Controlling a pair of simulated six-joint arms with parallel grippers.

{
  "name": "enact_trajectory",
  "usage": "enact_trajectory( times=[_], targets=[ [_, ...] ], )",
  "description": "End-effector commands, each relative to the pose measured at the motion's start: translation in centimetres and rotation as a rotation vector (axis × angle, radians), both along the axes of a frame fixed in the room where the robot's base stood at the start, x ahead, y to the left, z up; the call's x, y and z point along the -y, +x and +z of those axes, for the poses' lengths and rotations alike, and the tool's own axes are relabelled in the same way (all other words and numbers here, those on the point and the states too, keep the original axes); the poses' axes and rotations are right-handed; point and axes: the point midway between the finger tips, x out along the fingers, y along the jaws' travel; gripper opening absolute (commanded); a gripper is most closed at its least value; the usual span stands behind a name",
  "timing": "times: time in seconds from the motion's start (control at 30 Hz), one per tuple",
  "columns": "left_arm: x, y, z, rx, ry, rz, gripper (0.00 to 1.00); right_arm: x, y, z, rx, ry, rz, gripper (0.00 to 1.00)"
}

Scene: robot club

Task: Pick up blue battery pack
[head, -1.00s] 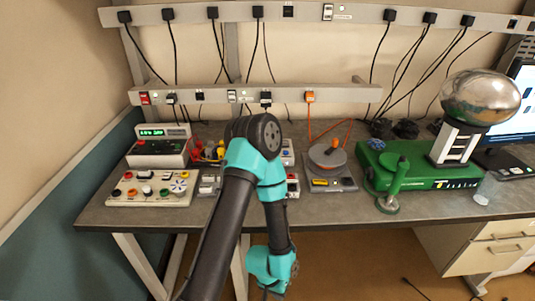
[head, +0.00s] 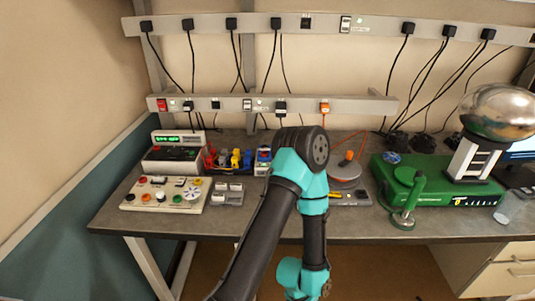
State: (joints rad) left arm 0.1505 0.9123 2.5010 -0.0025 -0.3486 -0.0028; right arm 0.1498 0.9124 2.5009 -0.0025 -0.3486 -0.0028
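A small blue and white block (head: 264,157), which may be the blue battery pack, sits on the bench just left of my raised arm's elbow. My arm covers the bench to its right, and the block is too small to identify surely. A rack of red, yellow and blue parts (head: 228,159) stands directly left of it. One teal and black arm of mine rises from the bottom, bends above the bench and drops down in front of it. Neither gripper shows in the frame.
A control box with green display (head: 174,154), a knob panel (head: 165,195) and a grey switch block (head: 228,193) fill the bench's left. A grey turntable device (head: 345,173) and a green machine (head: 440,185) with a metal dome (head: 498,112) stand right. Bench front is mostly clear.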

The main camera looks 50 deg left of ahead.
Motion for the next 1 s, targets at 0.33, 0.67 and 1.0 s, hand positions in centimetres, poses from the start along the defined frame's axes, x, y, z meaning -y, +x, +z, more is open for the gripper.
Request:
enact_trajectory(
  times=[0.33, 0.67, 1.0],
  targets=[
    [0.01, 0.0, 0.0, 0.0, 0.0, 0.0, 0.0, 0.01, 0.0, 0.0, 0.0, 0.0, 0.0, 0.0],
    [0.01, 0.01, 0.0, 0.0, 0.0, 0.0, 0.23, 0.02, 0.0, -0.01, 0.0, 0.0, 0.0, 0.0],
    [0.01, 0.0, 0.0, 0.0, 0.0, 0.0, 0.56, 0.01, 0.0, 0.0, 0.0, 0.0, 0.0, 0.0]
  ],
)
